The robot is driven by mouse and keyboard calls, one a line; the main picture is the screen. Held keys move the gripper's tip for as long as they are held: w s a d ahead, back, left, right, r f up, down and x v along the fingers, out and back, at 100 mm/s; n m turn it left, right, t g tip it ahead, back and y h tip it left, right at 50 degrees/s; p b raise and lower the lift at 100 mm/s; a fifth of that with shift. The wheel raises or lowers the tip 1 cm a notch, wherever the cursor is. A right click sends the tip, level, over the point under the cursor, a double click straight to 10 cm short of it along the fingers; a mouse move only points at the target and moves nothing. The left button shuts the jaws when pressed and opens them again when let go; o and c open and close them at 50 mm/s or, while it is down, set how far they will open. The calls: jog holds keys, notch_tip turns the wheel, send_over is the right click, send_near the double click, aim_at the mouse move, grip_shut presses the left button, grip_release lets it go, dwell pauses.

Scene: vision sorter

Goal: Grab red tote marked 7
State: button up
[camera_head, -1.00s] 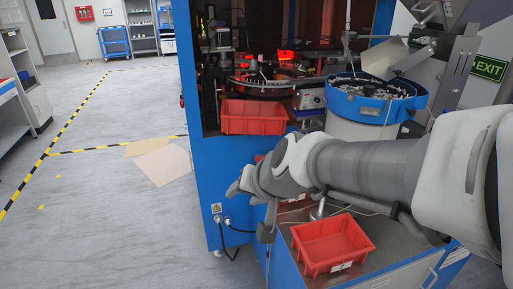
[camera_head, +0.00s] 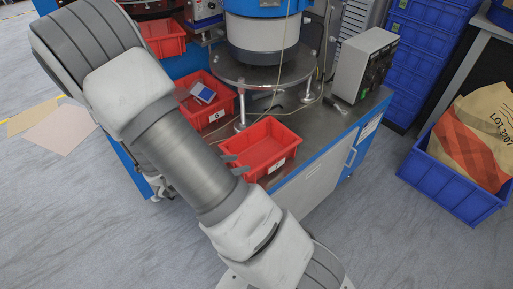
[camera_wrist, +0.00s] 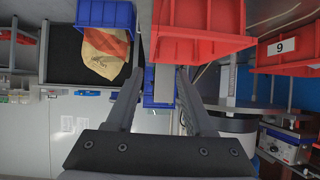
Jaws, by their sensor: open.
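A red tote (camera_head: 262,148) sits near the front edge of the machine's grey bench in the head view, empty inside; its white label is too small to read. Behind it is a second red tote (camera_head: 222,112) with a blue and white item inside; its label looks like a 6. In the wrist view, which appears upside down, a red tote (camera_wrist: 200,48) is close ahead and another (camera_wrist: 265,66) has a label reading like 9. My gripper (camera_wrist: 160,66) is open and empty. In the head view its fingertips show at the front tote's left side; my arm hides the rest. Contact is unclear.
A third red tote (camera_head: 163,38) stands higher on the machine. A round stand (camera_head: 265,75) and a grey control box (camera_head: 364,65) are behind the front tote. A blue bin with a paper bag (camera_head: 475,135) stands on the floor at right.

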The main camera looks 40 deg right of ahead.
aim_at(272, 158)
jog(key=shift+g, duration=0.3)
jog(key=b+x, duration=0.1)
jog(key=x, duration=0.3)
jog(key=b+x, duration=0.1)
jog(key=x, duration=0.3)
jog(key=s+b+x, duration=0.1)
jog(key=x, duration=0.3)
jog(key=shift+d+r, duration=0.1)
jog(key=shift+d, duration=0.15)
jog(key=shift+b+x, duration=0.65)
jog(key=shift+x, duration=2.15)
jog(key=shift+w+r, duration=0.1)
jog(key=shift+w, duration=0.05)
grip_shut()
